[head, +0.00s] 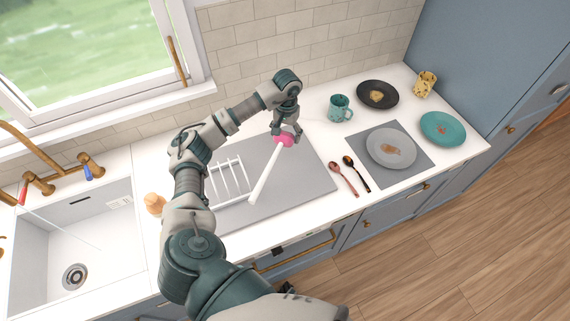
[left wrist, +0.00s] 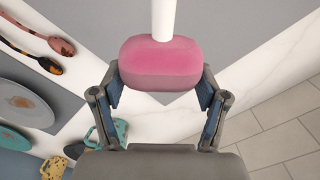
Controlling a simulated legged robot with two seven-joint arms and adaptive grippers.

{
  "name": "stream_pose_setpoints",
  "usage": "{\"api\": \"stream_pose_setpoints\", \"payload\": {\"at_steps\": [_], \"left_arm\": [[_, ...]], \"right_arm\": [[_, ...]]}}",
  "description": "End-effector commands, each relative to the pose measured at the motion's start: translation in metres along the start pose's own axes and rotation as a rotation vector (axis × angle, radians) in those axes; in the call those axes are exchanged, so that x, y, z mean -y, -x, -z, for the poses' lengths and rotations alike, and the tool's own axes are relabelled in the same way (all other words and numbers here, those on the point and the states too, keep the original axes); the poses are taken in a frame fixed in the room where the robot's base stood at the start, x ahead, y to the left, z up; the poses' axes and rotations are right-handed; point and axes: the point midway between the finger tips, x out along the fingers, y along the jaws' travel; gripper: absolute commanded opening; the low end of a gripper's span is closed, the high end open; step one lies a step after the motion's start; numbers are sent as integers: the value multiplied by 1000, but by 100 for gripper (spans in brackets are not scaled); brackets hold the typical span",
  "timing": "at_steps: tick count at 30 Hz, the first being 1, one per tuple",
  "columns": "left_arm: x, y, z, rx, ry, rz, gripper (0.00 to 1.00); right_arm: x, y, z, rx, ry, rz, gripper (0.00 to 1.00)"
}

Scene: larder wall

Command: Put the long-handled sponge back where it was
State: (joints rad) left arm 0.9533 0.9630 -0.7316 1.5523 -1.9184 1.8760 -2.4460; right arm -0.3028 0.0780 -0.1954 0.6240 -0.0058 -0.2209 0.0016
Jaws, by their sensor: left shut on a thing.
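The long-handled sponge has a pink head (head: 284,141) and a long white handle (head: 266,177). My left gripper (head: 287,133) is shut on the pink head, over the far part of the grey drying mat (head: 309,178). The handle slants from the head toward the near left, over the mat. In the left wrist view the pink head (left wrist: 160,65) sits between the two fingers (left wrist: 161,92), with the white handle rising out of the top of the picture. I cannot tell whether the sponge touches the mat. My right gripper is not in view.
A white rack (head: 229,181) stands on the mat's left part, by the sink (head: 92,235). An orange-tan item (head: 154,203) is between them. Right of the mat are two spoons (head: 343,178), a teal mug (head: 340,108) and a grey plate (head: 391,148). The tiled wall (head: 300,45) is close behind.

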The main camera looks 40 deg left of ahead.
Motion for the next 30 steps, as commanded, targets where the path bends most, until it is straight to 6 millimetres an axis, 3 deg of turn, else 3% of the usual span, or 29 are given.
{"api": "stream_pose_setpoints", "payload": {"at_steps": [9, 21, 27, 28, 30], "left_arm": [[-4, -54, 0, 3, -1, 3, 7], [-2, -100, 2, 2, 0, 0, 7], [-1, -103, 3, 1, 0, 2, 7], [-1, -104, 3, 1, 0, 3, 81], [-1, -104, 3, 1, 0, 2, 99]], "right_arm": [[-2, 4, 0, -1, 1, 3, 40], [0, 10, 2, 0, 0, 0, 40], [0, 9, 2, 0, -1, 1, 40], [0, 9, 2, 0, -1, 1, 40], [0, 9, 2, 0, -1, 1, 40]]}}
